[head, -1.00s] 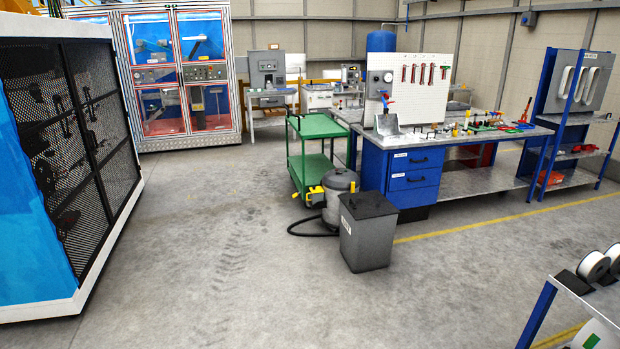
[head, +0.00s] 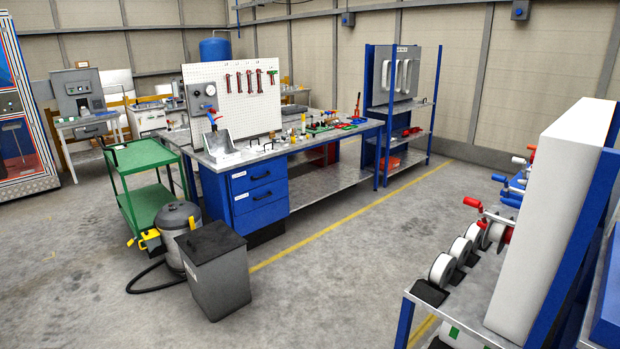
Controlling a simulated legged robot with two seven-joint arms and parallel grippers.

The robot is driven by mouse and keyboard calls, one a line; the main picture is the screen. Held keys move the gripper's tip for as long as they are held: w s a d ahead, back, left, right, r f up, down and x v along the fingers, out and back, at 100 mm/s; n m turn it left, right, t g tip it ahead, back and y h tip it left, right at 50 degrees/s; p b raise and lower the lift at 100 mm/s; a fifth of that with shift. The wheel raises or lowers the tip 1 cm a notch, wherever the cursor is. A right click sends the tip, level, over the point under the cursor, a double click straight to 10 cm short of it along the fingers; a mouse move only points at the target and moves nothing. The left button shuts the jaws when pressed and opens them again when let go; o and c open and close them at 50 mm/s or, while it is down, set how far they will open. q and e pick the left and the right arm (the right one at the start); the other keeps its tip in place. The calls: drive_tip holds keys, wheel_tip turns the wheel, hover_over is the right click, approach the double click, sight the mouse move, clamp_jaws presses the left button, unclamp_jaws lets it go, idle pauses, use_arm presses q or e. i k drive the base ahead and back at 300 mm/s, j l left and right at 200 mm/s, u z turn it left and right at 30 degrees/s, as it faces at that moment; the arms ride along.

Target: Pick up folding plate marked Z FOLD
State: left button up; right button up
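I cannot make out a folding plate marked Z FOLD in the head view; any small markings are too small to read. A workbench (head: 335,170) with blue drawers stands in the middle, with several small tools and parts on its top. A grey angled metal piece (head: 219,145) stands on its near left corner. A blue rack (head: 380,115) behind the bench holds several white looped items on its upper panel. Neither of my grippers is in view.
A green trolley (head: 147,188), a grey vacuum (head: 180,232) and a dark grey bin (head: 215,270) stand in front of the bench at left. A shelf with white reels (head: 443,268) and a tall white panel (head: 556,215) is at right. Floor between is clear.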

sight(254, 143)
drive_tip(key=i+z, duration=0.1)
drive_tip(key=i, duration=2.25)
drive_tip(key=i+u, duration=0.15)
drive_tip(key=i, duration=0.35)
drive_tip(key=i+l+u, duration=0.1)
drive_tip(key=i, duration=0.4)
drive_tip(key=i+l+u, duration=0.15)
drive_tip(key=i, duration=0.35)
drive_tip(key=i+l+u, duration=0.1)
drive_tip(key=i+l, duration=0.15)
drive_tip(key=i, duration=0.25)
drive_tip(key=i+l+u, duration=0.15)
drive_tip(key=i, duration=0.3)
drive_tip(key=i+l+u, duration=0.35)
drive_tip(key=i+l, duration=0.1)
drive_tip(key=i, duration=0.05)
